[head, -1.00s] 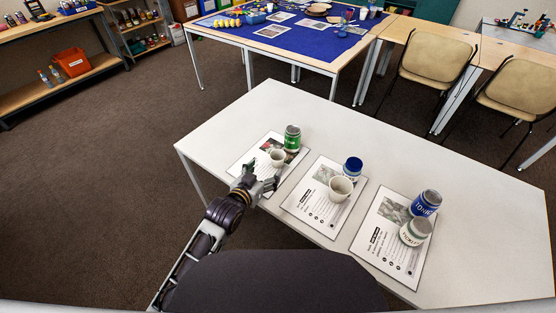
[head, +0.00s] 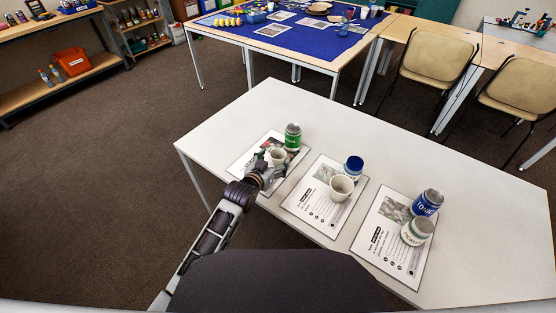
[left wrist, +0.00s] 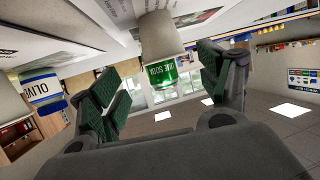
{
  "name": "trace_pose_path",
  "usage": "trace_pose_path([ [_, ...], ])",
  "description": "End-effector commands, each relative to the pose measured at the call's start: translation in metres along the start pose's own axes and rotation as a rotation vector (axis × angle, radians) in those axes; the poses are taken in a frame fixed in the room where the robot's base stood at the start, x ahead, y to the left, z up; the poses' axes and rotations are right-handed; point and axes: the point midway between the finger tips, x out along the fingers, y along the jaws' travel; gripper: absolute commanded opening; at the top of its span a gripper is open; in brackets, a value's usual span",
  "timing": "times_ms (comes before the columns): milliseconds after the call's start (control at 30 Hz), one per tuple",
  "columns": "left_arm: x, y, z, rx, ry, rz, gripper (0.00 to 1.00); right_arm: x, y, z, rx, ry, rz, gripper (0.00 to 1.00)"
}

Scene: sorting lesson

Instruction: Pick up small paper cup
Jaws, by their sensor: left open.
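The small white paper cup (head: 277,154) stands upright on the left printed sheet, just in front of a green can (head: 293,137). My left gripper (head: 270,168) is open at the near side of this cup, low over the sheet. In the left wrist view, which is upside down, the pale cup (left wrist: 157,36) shows between the two spread fingers of my left gripper (left wrist: 158,68), with the green can (left wrist: 164,76) behind it. I cannot tell whether a finger touches the cup. My right gripper is not in view.
A larger white cup (head: 341,188) and a blue-lidded can (head: 353,167) stand on the middle sheet. The white table (head: 250,105) is bare toward the back.

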Motion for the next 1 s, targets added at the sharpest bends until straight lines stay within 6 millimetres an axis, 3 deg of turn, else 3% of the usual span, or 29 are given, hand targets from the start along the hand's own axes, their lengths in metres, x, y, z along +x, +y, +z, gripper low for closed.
trace_pose_path([
  [667, 0.013, -0.001, 0.000, 0.000, 0.000, 0.000, 0.77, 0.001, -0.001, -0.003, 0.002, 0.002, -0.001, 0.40],
  [1000, 0.039, -0.007, 0.001, 0.001, 0.000, 0.000, 0.77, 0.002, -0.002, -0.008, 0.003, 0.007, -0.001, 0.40],
])
